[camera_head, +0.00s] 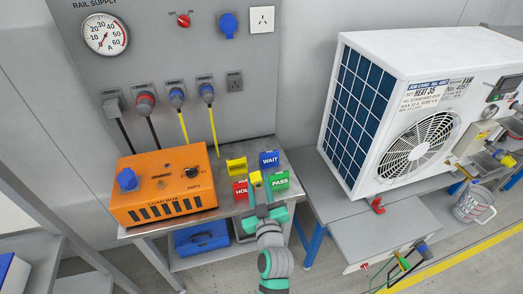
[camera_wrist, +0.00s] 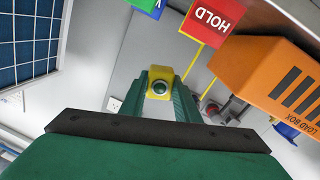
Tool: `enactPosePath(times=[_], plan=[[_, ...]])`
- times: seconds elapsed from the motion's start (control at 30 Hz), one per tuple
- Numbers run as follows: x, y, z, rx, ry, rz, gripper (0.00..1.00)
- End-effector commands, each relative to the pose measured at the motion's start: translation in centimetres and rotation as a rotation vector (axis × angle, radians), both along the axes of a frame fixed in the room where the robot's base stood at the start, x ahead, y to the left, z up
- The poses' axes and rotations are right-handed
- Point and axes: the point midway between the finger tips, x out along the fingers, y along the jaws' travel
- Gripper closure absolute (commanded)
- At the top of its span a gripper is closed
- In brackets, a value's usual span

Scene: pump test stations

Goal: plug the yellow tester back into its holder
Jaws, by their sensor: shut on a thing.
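The yellow tester (camera_head: 257,179) is a small yellow block at the tips of my gripper (camera_head: 261,204), over the front part of the steel bench. In the wrist view the yellow tester (camera_wrist: 153,73) sits between the two green fingers of my gripper (camera_wrist: 160,88), with a round, pale greenish end facing the camera. My gripper is shut on it. On the grey panel are a white wall socket (camera_head: 262,19) at the top right and a small dark socket (camera_head: 234,81) lower down. I cannot tell which one is the tester's holder.
An orange load box (camera_head: 165,186) stands on the bench, left of my gripper. Close around the tester are red HOLD (camera_head: 240,189), yellow (camera_head: 236,165), blue WAIT (camera_head: 269,159) and green PASS (camera_head: 279,180) signs. A white heat pump unit (camera_head: 415,105) stands to the right.

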Motion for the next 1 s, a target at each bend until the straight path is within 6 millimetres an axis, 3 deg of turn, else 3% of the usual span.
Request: enactPosePath(times=[0.03, 0.1, 0.3, 0.4, 0.8, 1.0], plan=[[-0.7, 0.3, -3.1, 0.0, 0.012, -0.012, 1.0], [-1.5, 0.2, -6.5, 0.0, 0.011, -0.039, 1.0], [-4.4, -0.7, -15.8, -0.004, 0.011, -0.115, 1.0], [-5.8, -1.3, -19.3, -0.002, 0.006, -0.148, 1.0], [-10.5, -3.0, -29.2, -0.001, 0.001, -0.214, 1.0], [-11.7, -2.7, -31.4, 0.001, -0.003, -0.209, 1.0]])
